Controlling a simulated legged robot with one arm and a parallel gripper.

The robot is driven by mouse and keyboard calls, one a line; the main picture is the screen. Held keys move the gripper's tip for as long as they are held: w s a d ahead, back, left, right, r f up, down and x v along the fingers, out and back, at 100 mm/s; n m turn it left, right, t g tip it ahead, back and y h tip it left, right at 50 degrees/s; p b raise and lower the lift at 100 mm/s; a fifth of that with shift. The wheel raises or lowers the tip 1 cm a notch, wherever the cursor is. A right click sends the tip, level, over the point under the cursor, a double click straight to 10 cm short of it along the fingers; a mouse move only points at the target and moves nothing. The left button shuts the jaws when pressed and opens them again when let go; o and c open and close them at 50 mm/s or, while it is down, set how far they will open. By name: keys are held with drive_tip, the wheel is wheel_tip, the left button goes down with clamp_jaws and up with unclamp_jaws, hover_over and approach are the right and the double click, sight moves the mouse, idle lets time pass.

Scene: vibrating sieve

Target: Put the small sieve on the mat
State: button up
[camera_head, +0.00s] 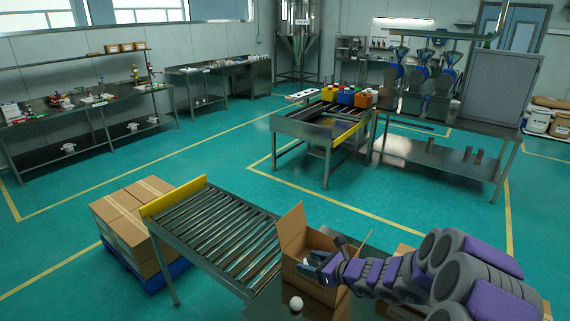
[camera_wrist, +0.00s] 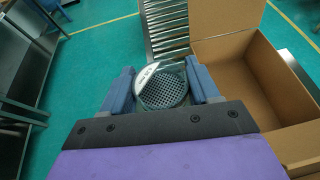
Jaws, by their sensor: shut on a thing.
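In the wrist view the small sieve (camera_wrist: 162,92) is a round grey mesh disc with a pale rim and a white label with dark print. It sits between the two blue fingers of my gripper (camera_wrist: 160,84), which is shut on it. In the head view my gripper (camera_head: 322,270) is at the open cardboard box at the front, and the sieve cannot be made out clearly there. In the wrist view the box lies just to the right of the sieve. I cannot make out a mat in either view.
The open cardboard box (camera_head: 317,290) stands beside a roller conveyor (camera_head: 220,236). A small white round object (camera_head: 296,303) lies in front of the box. Closed cartons (camera_head: 130,215) stand on a blue pallet at left.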

drive_tip(key=d+r+m+t+h, duration=0.2)
drive_tip(key=d+r+m+h, duration=0.1)
drive_tip(key=r, duration=0.5)
drive_tip(key=s+d+r+m+t+h, duration=0.1)
drive_tip(key=d+r+m+t+h, duration=0.1)
drive_tip(key=r, duration=0.7)
drive_tip(key=shift+d+r+m+h, duration=0.25)
drive_tip(key=shift+d+m+h, duration=0.25)
drive_tip(key=shift+m+h, duration=0.15)
